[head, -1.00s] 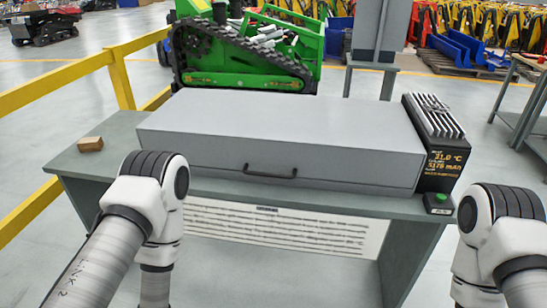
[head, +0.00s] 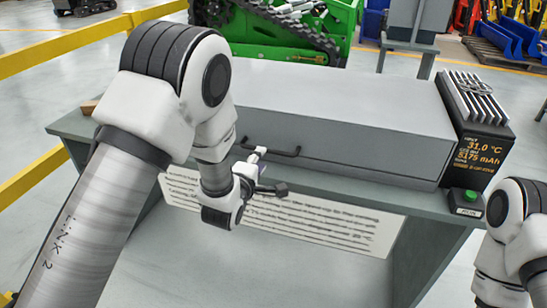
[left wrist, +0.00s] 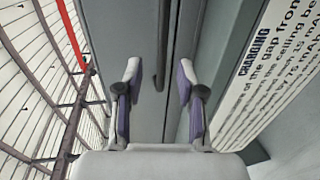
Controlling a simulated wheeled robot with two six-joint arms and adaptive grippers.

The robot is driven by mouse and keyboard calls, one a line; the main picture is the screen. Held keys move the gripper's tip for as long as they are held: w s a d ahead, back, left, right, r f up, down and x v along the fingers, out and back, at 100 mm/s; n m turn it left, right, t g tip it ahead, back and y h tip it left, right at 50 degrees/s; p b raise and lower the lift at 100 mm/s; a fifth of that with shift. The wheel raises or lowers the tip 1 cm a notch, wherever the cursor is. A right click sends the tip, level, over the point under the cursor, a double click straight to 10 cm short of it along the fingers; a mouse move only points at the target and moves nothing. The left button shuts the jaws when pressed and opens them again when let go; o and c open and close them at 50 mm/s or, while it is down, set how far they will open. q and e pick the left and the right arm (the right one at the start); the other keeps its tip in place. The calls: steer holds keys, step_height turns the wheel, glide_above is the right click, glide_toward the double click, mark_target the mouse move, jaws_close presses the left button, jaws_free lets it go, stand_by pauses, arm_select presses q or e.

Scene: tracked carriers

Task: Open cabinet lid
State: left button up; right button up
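The grey cabinet (head: 370,129) lies on a table with its lid (head: 340,88) shut. A dark bar handle (head: 284,153) is on its front face, and it also shows in the left wrist view (left wrist: 161,48). My left gripper (head: 268,172) is in front of the handle, just below it in the head view. In the left wrist view its two fingers (left wrist: 158,80) are spread apart, with the handle beyond and between them and nothing held. Contact with the handle is not visible. My right arm shows at the right edge, but its gripper is out of view.
A black battery charger (head: 484,130) with a lit readout stands right of the cabinet, with a green button box (head: 467,200) in front. A lettered panel (head: 330,222) is below the tabletop. A green tracked machine (head: 300,40) stands behind. A yellow rail (head: 60,48) runs along the left.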

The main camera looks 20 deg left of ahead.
mark_target(268, 151)
arm_select(q)
steer(key=w, duration=0.2)
steer(key=w+f, duration=0.1)
steer(key=w, duration=0.3)
steer(key=shift+w+d+f, duration=0.2)
steer(key=shift+d+f, duration=0.05)
steer(key=shift+f, duration=0.05)
steer(key=shift+w+a, duration=0.1)
steer(key=shift+w, duration=0.3)
steer(key=shift+f, duration=0.1)
jaws_close()
